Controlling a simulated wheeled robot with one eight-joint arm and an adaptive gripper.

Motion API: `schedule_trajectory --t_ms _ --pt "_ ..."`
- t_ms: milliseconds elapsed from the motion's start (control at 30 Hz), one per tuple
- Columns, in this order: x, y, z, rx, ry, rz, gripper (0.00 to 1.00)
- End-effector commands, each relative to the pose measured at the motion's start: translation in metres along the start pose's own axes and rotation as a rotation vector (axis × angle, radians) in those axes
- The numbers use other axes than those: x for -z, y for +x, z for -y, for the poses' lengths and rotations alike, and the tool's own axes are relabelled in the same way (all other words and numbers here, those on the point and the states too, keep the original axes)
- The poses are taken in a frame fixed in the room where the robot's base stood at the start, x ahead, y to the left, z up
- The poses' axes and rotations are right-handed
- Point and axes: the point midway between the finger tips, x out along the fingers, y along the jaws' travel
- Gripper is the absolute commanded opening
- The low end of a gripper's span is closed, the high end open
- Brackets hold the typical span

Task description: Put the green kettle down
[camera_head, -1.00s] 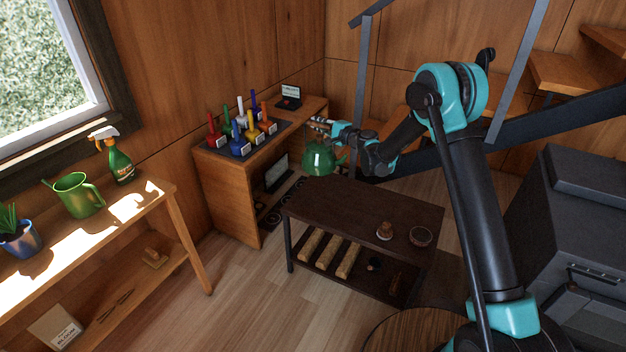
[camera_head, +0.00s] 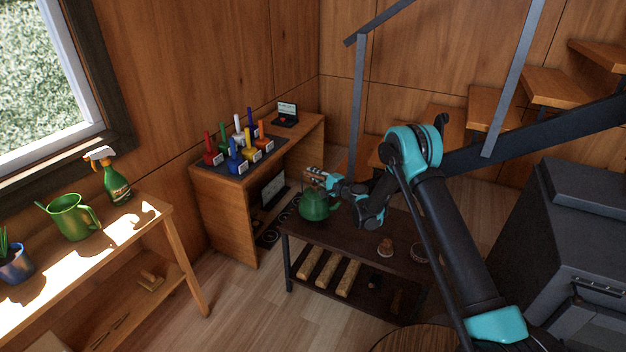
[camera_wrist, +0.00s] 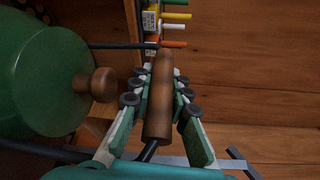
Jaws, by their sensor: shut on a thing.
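The green kettle (camera_head: 314,206) is at the far left end of the dark low table (camera_head: 345,237) in the head view. It looks upright, and its base appears at the tabletop; I cannot tell for certain whether it touches. My gripper (camera_head: 318,176) is above the kettle, shut on its handle. In the wrist view my gripper (camera_wrist: 160,100) has its fingers on both sides of the brown wooden handle (camera_wrist: 159,105). The kettle's green body and lid (camera_wrist: 45,85) with a wooden knob fill the left of that view.
A small brown item (camera_head: 386,246) and a round dish (camera_head: 420,252) stand on the low table's right part. Several logs (camera_head: 328,272) lie on its lower shelf. A wooden desk (camera_head: 228,210) with several coloured handled items stands behind left. The tabletop's middle is clear.

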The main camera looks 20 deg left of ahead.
Motion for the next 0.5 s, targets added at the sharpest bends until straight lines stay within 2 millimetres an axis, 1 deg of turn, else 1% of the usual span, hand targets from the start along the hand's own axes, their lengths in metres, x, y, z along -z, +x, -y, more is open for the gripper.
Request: schedule_trajectory --t_ms 33,100,167,500 --pt "0.002 0.001 -0.008 0.000 0.000 0.000 0.00" --pt "0.003 0.001 -0.016 0.000 0.000 0.000 0.00" --pt "0.004 0.002 -0.021 0.000 0.001 0.000 0.00" --pt "0.004 0.002 -0.024 0.000 0.000 0.000 0.00"
